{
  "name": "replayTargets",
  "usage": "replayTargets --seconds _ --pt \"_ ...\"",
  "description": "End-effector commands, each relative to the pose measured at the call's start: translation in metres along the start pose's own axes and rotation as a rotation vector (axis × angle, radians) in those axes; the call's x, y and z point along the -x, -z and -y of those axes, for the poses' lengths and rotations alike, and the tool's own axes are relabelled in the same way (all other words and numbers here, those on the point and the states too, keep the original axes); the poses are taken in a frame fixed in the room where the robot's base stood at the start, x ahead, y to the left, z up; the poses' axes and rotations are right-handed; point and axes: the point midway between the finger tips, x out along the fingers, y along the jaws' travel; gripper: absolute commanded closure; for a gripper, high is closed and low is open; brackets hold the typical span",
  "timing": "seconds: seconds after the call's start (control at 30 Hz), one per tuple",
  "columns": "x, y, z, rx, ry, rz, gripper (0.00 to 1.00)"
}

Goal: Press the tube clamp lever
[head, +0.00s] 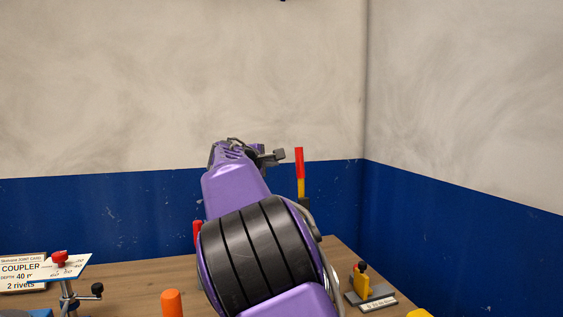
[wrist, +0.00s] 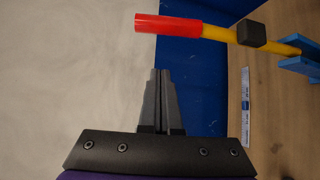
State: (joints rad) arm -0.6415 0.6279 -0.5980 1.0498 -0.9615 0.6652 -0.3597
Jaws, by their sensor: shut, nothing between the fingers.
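A lever with a red grip and yellow arm, likely the tube clamp lever (head: 299,165), stands upright just right of my gripper (head: 271,157) in the head view. In the wrist view the same lever (wrist: 167,24) crosses the top. Its yellow arm carries a dark block (wrist: 251,33) and runs to a blue bracket (wrist: 300,63) at the right edge. My gripper (wrist: 160,73) is shut and empty, its tips pointing toward the red grip with a visible gap in the picture. The clamp's base is hidden in the head view by my arm.
A wooden bench (head: 335,255) lies below, against blue-and-white walls. A small yellow-and-black device (head: 362,285) stands at right. A coupler card (head: 22,272), a stand with a red knob (head: 60,258) and an orange cylinder (head: 172,303) are at left. A ruler-like strip (wrist: 245,105) lies on the bench.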

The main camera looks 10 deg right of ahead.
Motion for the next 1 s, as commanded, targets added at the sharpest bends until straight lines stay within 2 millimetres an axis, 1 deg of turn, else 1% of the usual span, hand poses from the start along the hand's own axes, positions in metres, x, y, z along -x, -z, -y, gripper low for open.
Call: replayTargets --seconds 0.2,0.3,0.57,0.63,1.0 --pt "-0.041 -0.002 -0.003 0.001 0.000 0.004 1.00" --pt "-0.059 -0.002 -0.003 0.001 0.000 0.002 1.00" --pt "-0.093 -0.002 -0.002 0.000 0.000 0.001 1.00" --pt "-0.085 -0.006 0.001 -0.001 -0.001 -0.001 1.00" --pt "-0.067 -0.029 0.001 0.000 -0.001 -0.001 1.00"
